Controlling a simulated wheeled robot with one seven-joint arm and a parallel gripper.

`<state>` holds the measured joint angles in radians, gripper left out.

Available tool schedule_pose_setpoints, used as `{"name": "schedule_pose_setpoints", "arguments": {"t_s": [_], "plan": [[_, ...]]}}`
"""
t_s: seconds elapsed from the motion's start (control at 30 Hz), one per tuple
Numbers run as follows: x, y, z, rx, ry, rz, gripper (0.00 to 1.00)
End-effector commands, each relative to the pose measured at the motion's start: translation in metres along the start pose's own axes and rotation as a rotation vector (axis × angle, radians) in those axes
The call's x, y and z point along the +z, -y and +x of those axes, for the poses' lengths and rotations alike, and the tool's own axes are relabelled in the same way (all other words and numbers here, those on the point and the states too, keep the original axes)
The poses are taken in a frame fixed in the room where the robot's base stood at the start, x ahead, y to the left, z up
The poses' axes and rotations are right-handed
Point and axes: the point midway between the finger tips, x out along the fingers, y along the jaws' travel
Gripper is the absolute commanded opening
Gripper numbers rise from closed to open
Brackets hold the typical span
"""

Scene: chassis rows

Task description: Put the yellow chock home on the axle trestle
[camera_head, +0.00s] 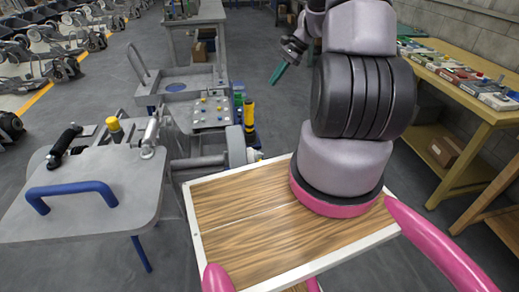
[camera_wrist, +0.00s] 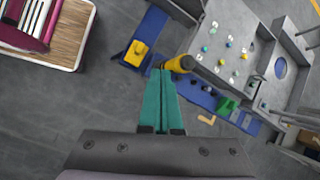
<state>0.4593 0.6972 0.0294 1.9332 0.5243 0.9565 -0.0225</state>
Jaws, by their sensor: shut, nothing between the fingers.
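My gripper (camera_head: 274,81) has teal fingers that are shut and empty, held in the air in front of my arm. In the wrist view its fingertips (camera_wrist: 160,72) point away from the camera. A yellow block (camera_wrist: 136,53), which looks like the chock, sits on a blue frame (camera_wrist: 152,25) just left of and beyond the fingertips in the picture. The blue frame may be the axle trestle; I cannot tell for sure.
A yellow upright post (camera_head: 249,113) stands by the grey panel with coloured knobs (camera_head: 212,110). A grey table with a blue handle (camera_head: 70,190) is at left. My wooden deck is in front. A workbench (camera_head: 465,95) lines the right wall. Open floor lies beyond.

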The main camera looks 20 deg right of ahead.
Motion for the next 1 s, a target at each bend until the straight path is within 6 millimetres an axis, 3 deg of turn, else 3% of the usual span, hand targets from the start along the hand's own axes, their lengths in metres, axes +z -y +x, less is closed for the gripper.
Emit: {"name": "schedule_pose_setpoints", "arguments": {"t_s": [0.03, 0.2, 0.4, 0.57, 0.77, 1.0], "plan": [[-0.024, -0.012, 0.023, 0.001, 0.031, 0.065, 0.0], [-0.084, -0.051, 0.093, -0.016, 0.117, 0.256, 0.0], [-0.123, -0.092, 0.153, -0.035, 0.185, 0.414, 0.0], [-0.133, -0.107, 0.175, -0.042, 0.207, 0.468, 0.0], [-0.13, -0.107, 0.197, -0.042, 0.213, 0.475, 0.0], [-0.12, -0.103, 0.246, -0.041, 0.213, 0.475, 0.0]]}}
